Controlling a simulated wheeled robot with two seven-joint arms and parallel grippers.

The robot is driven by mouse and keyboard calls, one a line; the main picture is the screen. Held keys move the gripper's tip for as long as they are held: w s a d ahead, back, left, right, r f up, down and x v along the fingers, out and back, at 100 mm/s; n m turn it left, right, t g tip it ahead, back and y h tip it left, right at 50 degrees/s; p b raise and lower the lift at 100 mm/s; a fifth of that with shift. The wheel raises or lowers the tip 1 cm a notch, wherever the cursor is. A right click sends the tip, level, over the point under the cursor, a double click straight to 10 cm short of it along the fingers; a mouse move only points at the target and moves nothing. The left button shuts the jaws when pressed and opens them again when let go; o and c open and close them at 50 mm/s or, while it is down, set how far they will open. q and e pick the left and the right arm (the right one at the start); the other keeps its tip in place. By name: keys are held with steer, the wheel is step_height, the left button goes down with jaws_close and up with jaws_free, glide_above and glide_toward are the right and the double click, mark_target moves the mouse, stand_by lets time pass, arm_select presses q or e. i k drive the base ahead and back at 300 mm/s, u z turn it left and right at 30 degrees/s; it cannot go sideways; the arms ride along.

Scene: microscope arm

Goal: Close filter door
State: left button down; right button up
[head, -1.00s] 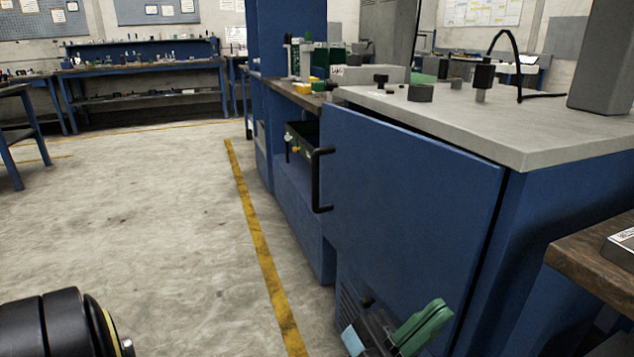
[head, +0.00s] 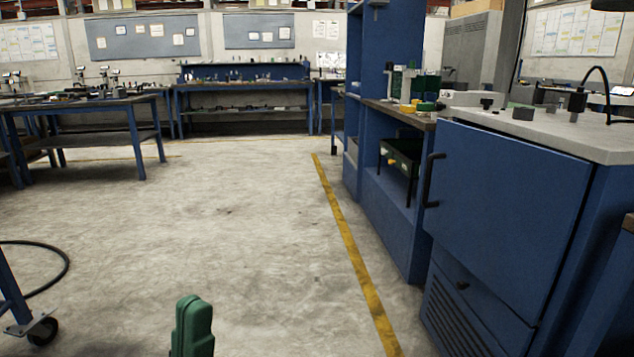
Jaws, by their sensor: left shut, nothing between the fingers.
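The filter door is taken to be the flat blue door (head: 510,205) on the front of the blue cabinet at the right of the head view. A black bar handle (head: 432,180) stands on its left edge. The door lies close to the cabinet front, with a thin dark line under the worktop; I cannot tell whether it is fully closed. My left gripper (head: 192,325) shows at the bottom edge, left of centre, as green fingers held together. It is shut and empty, over the floor, well apart from the door. My right gripper is not in view.
The grey worktop (head: 560,132) above the door holds small dark parts and a bent black arm. An open shelf with a dark green bin (head: 400,157) adjoins at the left. A blue wheeled frame (head: 15,300) stands at lower left. The floor (head: 240,220) between is clear.

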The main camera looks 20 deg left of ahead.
mark_target(507, 209)
steer(key=u, duration=1.75)
steer(key=i, duration=0.15)
steer(key=z, duration=1.25)
steer(key=i, duration=1.45)
steer(key=z, duration=1.65)
steer(key=i, duration=0.45)
steer(key=z, duration=0.35)
